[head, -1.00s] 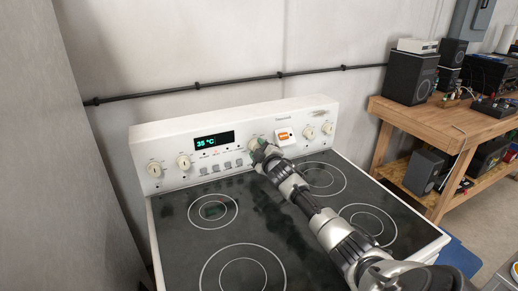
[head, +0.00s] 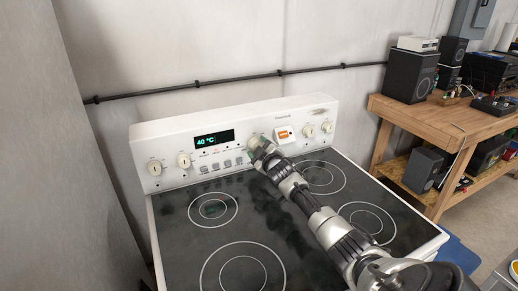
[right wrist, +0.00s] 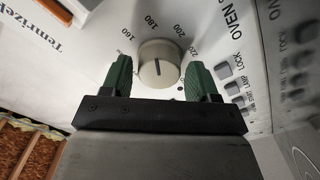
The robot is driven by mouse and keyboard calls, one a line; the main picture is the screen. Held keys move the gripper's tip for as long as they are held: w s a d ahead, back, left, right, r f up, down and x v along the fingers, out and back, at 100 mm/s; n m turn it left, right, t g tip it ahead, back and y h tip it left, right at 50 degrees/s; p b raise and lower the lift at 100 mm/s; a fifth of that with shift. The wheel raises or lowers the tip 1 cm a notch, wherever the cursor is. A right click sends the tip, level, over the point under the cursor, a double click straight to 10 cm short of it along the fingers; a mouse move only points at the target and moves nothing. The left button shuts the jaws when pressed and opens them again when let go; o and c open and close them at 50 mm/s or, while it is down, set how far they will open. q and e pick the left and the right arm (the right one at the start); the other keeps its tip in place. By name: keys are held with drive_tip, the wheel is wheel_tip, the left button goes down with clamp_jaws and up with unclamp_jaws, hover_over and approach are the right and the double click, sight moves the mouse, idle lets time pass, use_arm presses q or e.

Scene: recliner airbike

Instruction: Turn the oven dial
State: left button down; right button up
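The oven dial (right wrist: 160,66) is a round, cream knob with a dark pointer line, ringed by printed numbers on the white panel. My right gripper (head: 260,148) is at the dial in the head view and hides most of it. In the right wrist view its two green fingers (right wrist: 160,80) stand apart on either side of the knob, with a narrow gap visible at each side. The panel's display (head: 213,139) reads 40 °C. My left gripper is not in view.
Other knobs (head: 184,160) and a row of grey buttons (head: 228,163) sit on the panel. An orange switch (head: 284,133) is just right of the dial. The dark cooktop (head: 255,215) below is bare. A wooden bench (head: 430,118) with speakers stands at right.

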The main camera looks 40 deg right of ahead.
drive_tip(key=shift+o, duration=1)
drive_tip(key=shift+s, duration=0.15)
drive_tip(key=b+v, duration=0.1)
drive_tip(key=v, duration=0.9)
drive_tip(key=shift+s+a, duration=0.1)
drive_tip(key=shift+s, duration=0.2)
